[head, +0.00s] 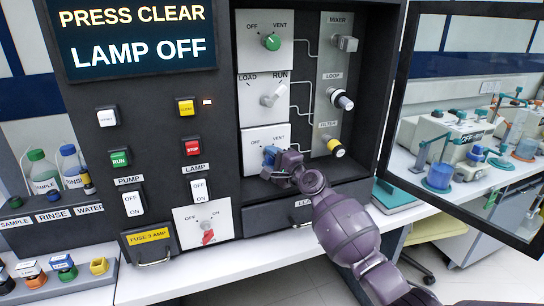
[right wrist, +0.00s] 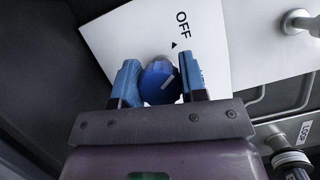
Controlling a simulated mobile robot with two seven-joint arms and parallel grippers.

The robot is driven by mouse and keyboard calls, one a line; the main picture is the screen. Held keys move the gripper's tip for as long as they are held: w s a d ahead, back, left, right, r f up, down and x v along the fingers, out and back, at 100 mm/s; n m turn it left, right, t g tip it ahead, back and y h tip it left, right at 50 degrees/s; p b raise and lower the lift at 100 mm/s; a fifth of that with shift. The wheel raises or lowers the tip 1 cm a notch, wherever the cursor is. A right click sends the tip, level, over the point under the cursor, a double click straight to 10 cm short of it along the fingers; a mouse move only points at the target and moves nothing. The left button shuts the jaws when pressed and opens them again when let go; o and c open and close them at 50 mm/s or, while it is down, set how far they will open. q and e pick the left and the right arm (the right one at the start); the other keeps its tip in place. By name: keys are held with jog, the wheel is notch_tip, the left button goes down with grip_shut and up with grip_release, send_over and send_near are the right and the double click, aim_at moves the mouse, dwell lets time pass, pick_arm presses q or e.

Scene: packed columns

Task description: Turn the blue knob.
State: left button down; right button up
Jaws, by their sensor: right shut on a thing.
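The blue knob (head: 269,157) is on the lowest white plate (head: 256,138), marked OFF and VENT, in the middle of the dark panel. My right gripper (head: 272,162) reaches it from the lower right and hides part of it. In the right wrist view the blue knob (right wrist: 159,82) sits between the two blue fingers of the right gripper (right wrist: 160,84), which are shut on it. My left gripper is not in view.
Above are a green knob (head: 271,42) and a grey LOAD/RUN knob (head: 272,95). A dark-framed screen (head: 465,120) stands further right. Bottles (head: 42,170) stand at left.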

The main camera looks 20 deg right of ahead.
jog(key=shift+n+g+p, duration=0.3)
jog(key=shift+n, duration=0.5)
jog(key=shift+f+n, duration=0.1)
jog(key=shift+n, duration=0.2)
jog(key=o, duration=0.9)
